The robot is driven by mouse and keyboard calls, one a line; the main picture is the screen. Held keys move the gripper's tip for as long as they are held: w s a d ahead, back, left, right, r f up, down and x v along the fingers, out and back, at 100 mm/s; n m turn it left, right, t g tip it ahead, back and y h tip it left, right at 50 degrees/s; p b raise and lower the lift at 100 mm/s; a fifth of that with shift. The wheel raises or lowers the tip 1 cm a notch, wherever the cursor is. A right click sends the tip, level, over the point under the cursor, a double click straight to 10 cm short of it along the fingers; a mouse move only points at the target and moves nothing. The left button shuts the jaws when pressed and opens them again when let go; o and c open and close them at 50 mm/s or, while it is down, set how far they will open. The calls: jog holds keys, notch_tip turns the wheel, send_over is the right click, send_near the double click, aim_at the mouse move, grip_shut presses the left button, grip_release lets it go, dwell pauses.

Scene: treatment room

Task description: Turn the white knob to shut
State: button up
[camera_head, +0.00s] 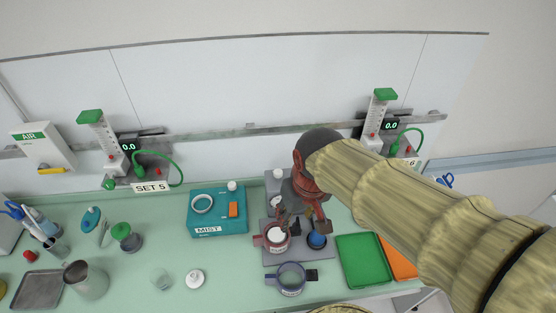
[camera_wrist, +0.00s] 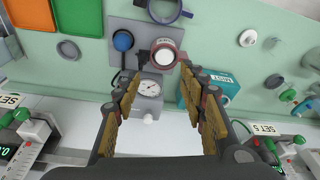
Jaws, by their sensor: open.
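A grey gauge unit (camera_wrist: 146,97) with a round dial (camera_wrist: 149,87) stands on a grey base plate (camera_wrist: 193,45). A white knob (camera_wrist: 148,118) is on the gauge unit's wall-facing side; it also shows in the head view (camera_head: 277,173), just left of my wrist. My gripper (camera_head: 303,216) is open and empty, pointing down above the plate. In the wrist view its fingers (camera_wrist: 160,76) are spread to either side of the gauge unit and apart from the knob. Whether a finger touches anything is unclear. My gripper hides part of the gauge unit in the head view.
A red-collared pot (camera_head: 277,236) and a blue knob (camera_head: 317,240) are on the same plate. A blue-grey ring clamp (camera_head: 291,278) lies in front. A teal MIST box (camera_head: 219,213) stands left, green and orange trays (camera_head: 363,260) right. Flowmeters (camera_head: 378,118) line the wall rail.

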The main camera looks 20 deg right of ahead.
jog(key=w+d+g+p, duration=0.25)
jog(key=w+p, duration=0.35)
jog(key=w, duration=0.4)
jog(key=n+p, duration=0.4)
jog(key=n, duration=0.2)
send_over(278, 171)
notch_tip(278, 171, down, 4)
jog(key=shift+w+f, duration=0.15)
jog(key=shift+f, duration=0.05)
jog(key=shift+s, duration=0.25)
jog(key=shift+f+p, duration=0.3)
jog(key=shift+f, duration=3.6)
jog(key=c, duration=0.3)
jog(key=c, duration=0.8)
